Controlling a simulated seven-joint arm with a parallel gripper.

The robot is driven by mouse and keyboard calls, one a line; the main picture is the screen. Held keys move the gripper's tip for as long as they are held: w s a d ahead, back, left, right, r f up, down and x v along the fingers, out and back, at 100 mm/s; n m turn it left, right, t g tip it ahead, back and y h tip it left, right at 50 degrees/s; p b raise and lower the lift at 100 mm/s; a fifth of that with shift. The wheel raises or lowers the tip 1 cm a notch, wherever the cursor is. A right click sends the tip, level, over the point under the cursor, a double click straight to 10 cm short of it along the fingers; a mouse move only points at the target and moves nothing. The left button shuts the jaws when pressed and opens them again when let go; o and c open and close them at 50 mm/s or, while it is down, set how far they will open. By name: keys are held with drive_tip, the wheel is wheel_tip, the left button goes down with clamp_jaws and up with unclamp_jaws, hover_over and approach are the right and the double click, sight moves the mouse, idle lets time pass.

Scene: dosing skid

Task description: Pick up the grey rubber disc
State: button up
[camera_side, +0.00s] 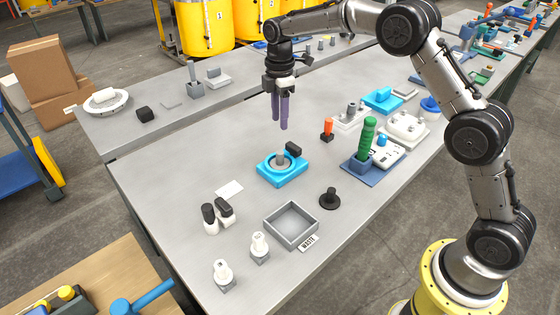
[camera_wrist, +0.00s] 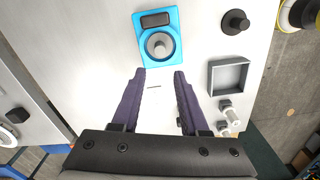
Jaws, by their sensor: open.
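A blue square housing (camera_side: 282,173) lies on the grey table, with a raised round ring. A grey round piece with a short upright post (camera_side: 281,158) sits in the ring; it also shows in the wrist view (camera_wrist: 158,46). I cannot tell whether this is the rubber disc itself or a part over it. A black block (camera_side: 293,148) is on the housing's far edge. My gripper (camera_side: 280,125) points down above the table, with its purple fingers apart and empty. In the wrist view the fingertips (camera_wrist: 159,74) are just below the housing in the picture.
A grey open tray (camera_side: 290,226) labelled WASTE and a black knob (camera_side: 329,198) stand nearby. White bottles (camera_side: 222,273) stand at the front, and black-topped ones (camera_side: 210,218) on the left. A green-handled tool (camera_side: 364,140) stands upright right of the housing.

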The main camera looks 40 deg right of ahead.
sight(280, 152)
wheel_tip(280, 152, down, 14)
drive_tip(key=shift+r, duration=0.15)
idle(0.5)
drive_tip(key=shift+c, duration=0.3)
clamp_jaws()
